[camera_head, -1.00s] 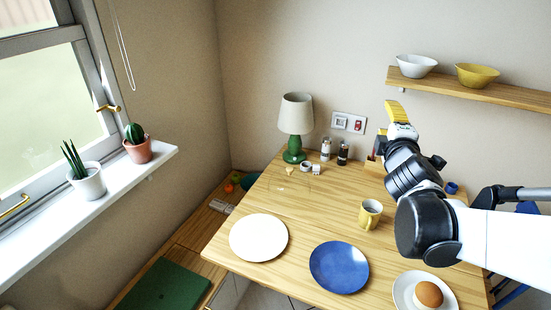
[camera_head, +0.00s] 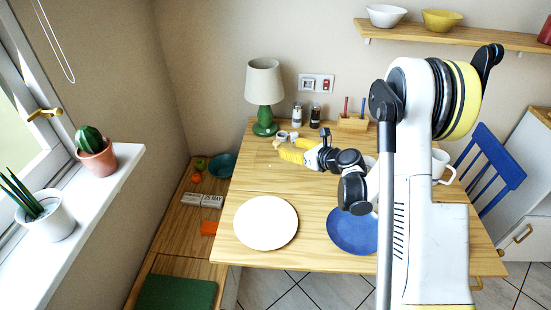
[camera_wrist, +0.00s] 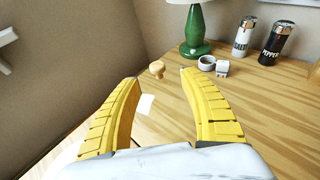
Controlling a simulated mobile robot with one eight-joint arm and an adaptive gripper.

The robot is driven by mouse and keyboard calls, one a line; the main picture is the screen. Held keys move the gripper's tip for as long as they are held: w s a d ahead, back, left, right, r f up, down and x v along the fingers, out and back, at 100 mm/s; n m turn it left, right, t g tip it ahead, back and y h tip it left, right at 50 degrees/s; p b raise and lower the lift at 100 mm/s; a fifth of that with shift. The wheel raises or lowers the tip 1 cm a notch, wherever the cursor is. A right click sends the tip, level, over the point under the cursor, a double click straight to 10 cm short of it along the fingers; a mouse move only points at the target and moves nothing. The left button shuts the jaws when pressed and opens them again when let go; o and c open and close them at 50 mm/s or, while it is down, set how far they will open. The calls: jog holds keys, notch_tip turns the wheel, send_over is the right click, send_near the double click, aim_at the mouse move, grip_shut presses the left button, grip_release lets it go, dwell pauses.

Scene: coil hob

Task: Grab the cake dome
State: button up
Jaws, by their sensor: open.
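The cake dome shows mainly as a small round wooden knob (camera_wrist: 157,69) in the wrist view. Its clear body is almost invisible, so I cannot trace its edges. My gripper (camera_wrist: 160,76) is open, with its two yellow fingers spread to either side of the knob in the picture. The knob appears a little beyond the fingertips and I see no contact. In the head view my gripper (camera_head: 281,150) is over the back left of the wooden table (camera_head: 300,187), and the dome is hard to make out there.
A white plate (camera_head: 266,222) and a blue plate (camera_head: 350,231) lie nearer the front. A bench (camera_head: 175,235) runs along the left.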

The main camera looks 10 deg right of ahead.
aim_at(279, 144)
jog(key=b+x, duration=0.2)
jog(key=x, duration=0.5)
jog(key=shift+w+a+b, duration=0.15)
jog(key=shift+a+b, duration=0.15)
jog(key=shift+b, duration=0.1)
jog(key=shift+r, duration=0.1)
grip_shut()
